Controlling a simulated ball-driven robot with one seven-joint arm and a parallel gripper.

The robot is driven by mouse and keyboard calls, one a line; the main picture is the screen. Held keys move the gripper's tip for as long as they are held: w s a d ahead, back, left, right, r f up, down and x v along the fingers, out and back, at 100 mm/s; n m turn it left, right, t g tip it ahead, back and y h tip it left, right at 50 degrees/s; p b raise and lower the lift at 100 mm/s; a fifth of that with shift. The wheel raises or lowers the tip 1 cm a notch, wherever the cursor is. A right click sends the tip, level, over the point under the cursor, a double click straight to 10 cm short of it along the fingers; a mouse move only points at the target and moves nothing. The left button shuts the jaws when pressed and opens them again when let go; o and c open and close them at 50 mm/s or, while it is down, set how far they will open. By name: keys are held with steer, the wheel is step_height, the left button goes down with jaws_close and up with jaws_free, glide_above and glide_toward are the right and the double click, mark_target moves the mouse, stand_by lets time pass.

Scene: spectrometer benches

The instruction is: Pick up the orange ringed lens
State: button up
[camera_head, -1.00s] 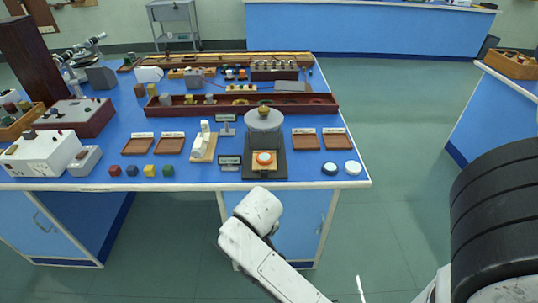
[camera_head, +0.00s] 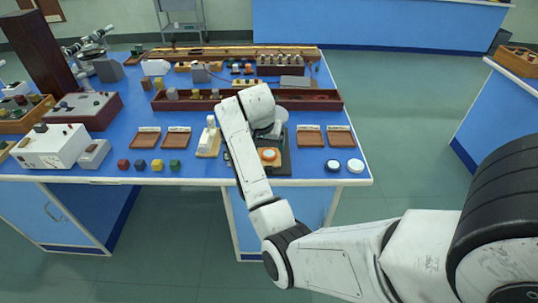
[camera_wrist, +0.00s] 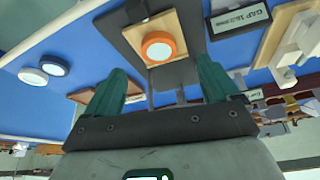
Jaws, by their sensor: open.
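The orange ringed lens (camera_head: 269,154) is a white disc with an orange rim. It lies on a small wooden plate on a dark stand at the front of the blue bench. In the wrist view the lens (camera_wrist: 158,47) sits on its wooden plate (camera_wrist: 180,24), beyond my gripper's fingers. My gripper (camera_wrist: 158,88) has two green fingers spread wide apart with nothing between them. The lens is ahead of the fingertips and apart from them. In the head view my arm's wrist hides the gripper and the upper part of the stand.
A white-and-blue lens pair (camera_head: 333,166) lies to the right of the stand. A wooden stand with a white fitting (camera_head: 209,138) is close on the left. Coloured cubes (camera_head: 140,165) line the front left.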

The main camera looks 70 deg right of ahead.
mark_target(269, 153)
steer(key=shift+x, duration=3.25)
steer(key=shift+d, duration=0.2)
steer(key=shift+r, duration=0.1)
steer(key=shift+c, duration=0.4)
steer(key=c, duration=1.2)
steer(key=shift+o, duration=0.2)
steer(key=shift+r, duration=0.15)
